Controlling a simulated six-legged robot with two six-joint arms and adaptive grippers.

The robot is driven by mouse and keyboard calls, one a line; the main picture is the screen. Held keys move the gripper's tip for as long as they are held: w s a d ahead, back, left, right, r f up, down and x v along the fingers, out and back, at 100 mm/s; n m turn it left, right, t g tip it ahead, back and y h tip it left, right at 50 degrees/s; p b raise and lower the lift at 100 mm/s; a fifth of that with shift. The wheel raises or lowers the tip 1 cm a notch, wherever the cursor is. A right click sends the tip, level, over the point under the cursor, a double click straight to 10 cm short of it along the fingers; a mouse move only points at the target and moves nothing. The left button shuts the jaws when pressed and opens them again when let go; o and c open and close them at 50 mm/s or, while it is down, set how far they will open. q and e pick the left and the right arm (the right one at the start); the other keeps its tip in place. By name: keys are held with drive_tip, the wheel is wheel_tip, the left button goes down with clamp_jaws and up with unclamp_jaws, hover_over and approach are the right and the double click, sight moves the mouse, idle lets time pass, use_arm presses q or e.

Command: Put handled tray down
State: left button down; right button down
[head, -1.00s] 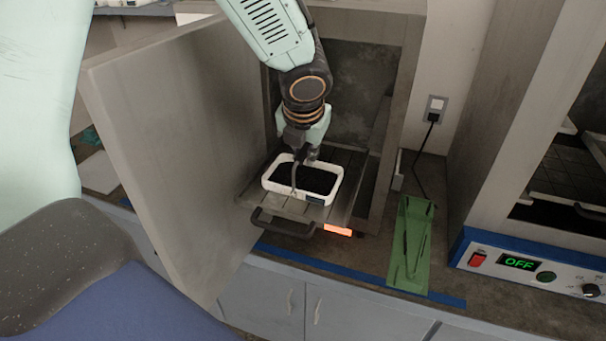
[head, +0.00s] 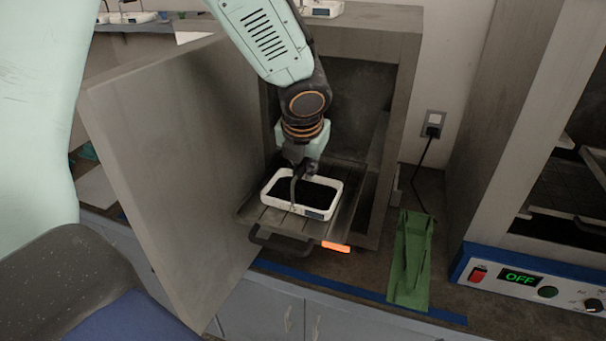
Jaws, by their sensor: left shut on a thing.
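The handled tray (head: 325,213) is white and rectangular, with dark granular material inside and a thin arched handle. It is at the pulled-out metal shelf (head: 262,222) of the open grey cabinet, and appears level. I cannot tell whether its underside touches the shelf. My left gripper (head: 298,172) comes down from above and is shut on the tray's handle; the fingertips are partly hidden by the wrist. My right gripper is not in view.
The cabinet door (head: 170,160) stands open at the left. The shelf has a dark front handle (head: 280,243) and an orange label (head: 336,247). A green holder (head: 410,262) stands on the counter at right, beside a second machine with an OFF display (head: 519,277).

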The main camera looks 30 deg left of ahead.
use_arm(q)
wheel_tip(320, 180, up, 10)
drive_tip(key=p, duration=0.3)
drive_tip(key=shift+s+f, duration=0.1)
drive_tip(key=shift+f, duration=0.1)
drive_tip(key=shift+w+f, duration=0.1)
drive_tip(key=shift+w, duration=0.15)
